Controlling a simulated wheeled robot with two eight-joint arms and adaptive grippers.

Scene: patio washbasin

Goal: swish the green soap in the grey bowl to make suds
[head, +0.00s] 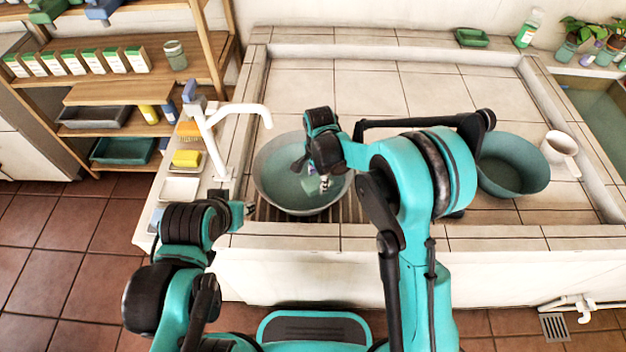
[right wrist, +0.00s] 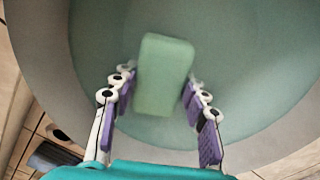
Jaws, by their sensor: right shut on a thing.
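The grey bowl (head: 264,178) stands in the basin below the white tap and holds cloudy blue-green water. Its grey wall (right wrist: 48,45) curves around the right wrist view. The green soap (right wrist: 165,75) is a pale, rounded block between the purple-padded fingers of my right gripper (right wrist: 160,110), which is shut on it. In the head view, my right gripper (head: 320,180) is inside the bowl, pointing down, and its arm hides part of the bowl's right side. My left gripper (head: 248,209) is outside the bowl at its lower left, and its jaw opening is unclear.
The white tap (head: 212,135) rises at the bowl's left. Beside it, a yellow block (head: 186,158) and small dishes line the ledge. A teal bowl (head: 510,175) and a white dipper (head: 560,148) are at the right. The basin's tiled back area is clear.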

